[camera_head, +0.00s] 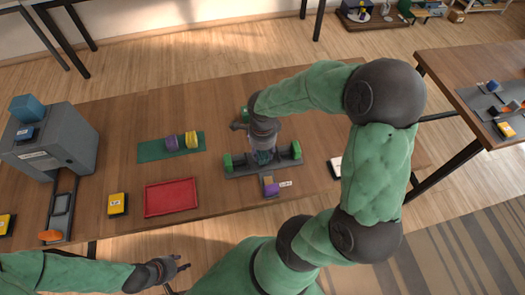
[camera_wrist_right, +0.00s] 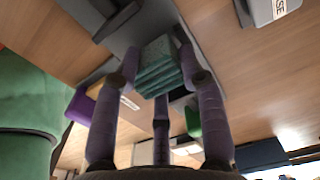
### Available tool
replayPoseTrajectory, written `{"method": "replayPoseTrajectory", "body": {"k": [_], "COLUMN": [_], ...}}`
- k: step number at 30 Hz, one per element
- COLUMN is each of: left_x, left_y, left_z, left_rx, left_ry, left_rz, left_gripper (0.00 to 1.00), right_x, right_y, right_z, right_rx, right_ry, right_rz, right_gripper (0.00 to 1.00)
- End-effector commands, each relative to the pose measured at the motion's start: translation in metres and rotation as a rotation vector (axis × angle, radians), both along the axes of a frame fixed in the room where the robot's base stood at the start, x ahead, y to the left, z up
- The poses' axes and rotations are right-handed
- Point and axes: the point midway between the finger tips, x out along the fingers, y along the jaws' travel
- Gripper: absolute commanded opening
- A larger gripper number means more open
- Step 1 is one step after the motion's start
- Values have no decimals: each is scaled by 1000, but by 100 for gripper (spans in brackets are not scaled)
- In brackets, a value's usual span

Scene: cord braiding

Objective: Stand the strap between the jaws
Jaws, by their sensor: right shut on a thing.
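My right gripper (camera_head: 263,148) points down over the middle of a dark grey fixture (camera_head: 245,169) with upright green-faced jaws, one at the left (camera_head: 228,162) and one at the right (camera_head: 296,150). It is shut on a teal, layered strap (camera_wrist_right: 158,66), seen between the fingers in the right wrist view. In the head view the strap (camera_head: 264,158) is partly hidden by the gripper. It shows between the two jaws; I cannot tell whether it touches the fixture. My left gripper (camera_head: 184,264) is open and empty, off the table's front edge.
A purple and orange block (camera_head: 270,187) sits in front of the fixture. A green mat (camera_head: 150,151) with purple and yellow spools, a red tray (camera_head: 171,198) and a yellow-topped box (camera_head: 117,204) lie to the left. A grey machine (camera_head: 60,150) stands far left.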

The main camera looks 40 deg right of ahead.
Motion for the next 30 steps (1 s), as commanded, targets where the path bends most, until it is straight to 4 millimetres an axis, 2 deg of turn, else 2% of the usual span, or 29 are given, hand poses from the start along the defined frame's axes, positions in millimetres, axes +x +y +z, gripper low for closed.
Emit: {"method": "replayPoseTrajectory", "body": {"k": [11, 12, 13, 14, 25, 30], "left_x": [0, 0, 0, 0, 0, 0], "left_y": [0, 0, 0, 0, 0, 0], "left_z": [-7, -7, -7, -7, -5, 7], "left_rx": [0, 0, 0, 0, 0, 0], "left_ry": [0, 0, 0, 0, 0, 0], "left_rz": [0, 0, 0, 0, 0, 0], "left_gripper": [40, 40, 40, 40, 40, 40], "right_x": [0, 0, 0, 0, 0, 0], "right_y": [0, 0, 0, 0, 0, 0], "right_z": [-6, -6, -6, -6, -5, 7], "right_rx": [0, 0, 0, 0, 0, 0], "right_ry": [0, 0, 0, 0, 0, 0], "right_rz": [0, 0, 0, 0, 0, 0], "right_gripper": [3, 52, 61, 65, 65, 65]}}
